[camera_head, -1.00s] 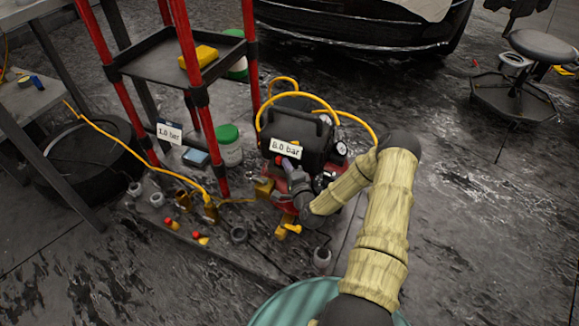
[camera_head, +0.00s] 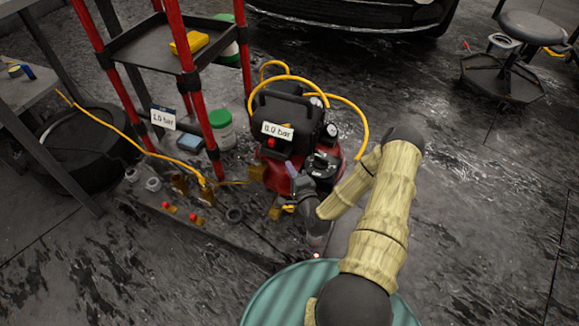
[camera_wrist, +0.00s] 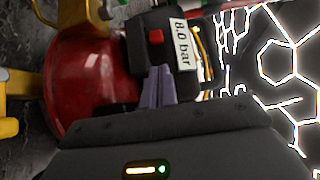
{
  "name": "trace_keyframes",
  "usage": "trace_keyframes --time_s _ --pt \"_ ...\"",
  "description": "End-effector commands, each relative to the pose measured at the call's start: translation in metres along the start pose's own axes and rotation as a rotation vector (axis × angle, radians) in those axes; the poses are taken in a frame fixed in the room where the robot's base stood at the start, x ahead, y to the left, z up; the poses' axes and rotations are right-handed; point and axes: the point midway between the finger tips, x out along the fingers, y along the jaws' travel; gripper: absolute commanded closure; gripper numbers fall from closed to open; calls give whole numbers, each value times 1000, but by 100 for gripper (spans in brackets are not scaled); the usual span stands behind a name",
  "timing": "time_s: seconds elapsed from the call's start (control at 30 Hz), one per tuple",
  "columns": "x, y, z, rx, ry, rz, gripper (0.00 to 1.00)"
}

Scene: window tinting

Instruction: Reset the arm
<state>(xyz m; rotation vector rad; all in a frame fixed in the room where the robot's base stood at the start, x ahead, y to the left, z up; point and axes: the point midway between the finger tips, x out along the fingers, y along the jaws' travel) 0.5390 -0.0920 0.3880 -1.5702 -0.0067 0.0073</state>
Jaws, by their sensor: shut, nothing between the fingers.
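My arm, in a yellowish sleeve (camera_head: 384,215), bends down to the left from the right of the head view. My gripper (camera_head: 290,168) is at its end, in front of the red and black compressor (camera_head: 288,112). In the wrist view the two purple-grey fingers of my gripper (camera_wrist: 158,88) are together with nothing between them. They point toward the compressor's black housing (camera_wrist: 153,22), below a red button (camera_wrist: 156,37) and a label reading 8.0 bar (camera_wrist: 185,52). Whether the fingertips touch the housing cannot be told.
A red-posted shelf (camera_head: 150,50) and a tire (camera_head: 85,150) stand left. Several small fittings lie on the floor plate (camera_head: 200,228) near the compressor. A yellow hose (camera_head: 362,125) loops around it. A stool (camera_head: 505,75) stands far right; the floor between is clear.

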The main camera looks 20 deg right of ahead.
Motion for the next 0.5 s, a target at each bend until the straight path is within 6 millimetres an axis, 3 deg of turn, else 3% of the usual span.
trace_keyframes --time_s 0.5 --pt "4 -6 6 -61 -48 40 100"
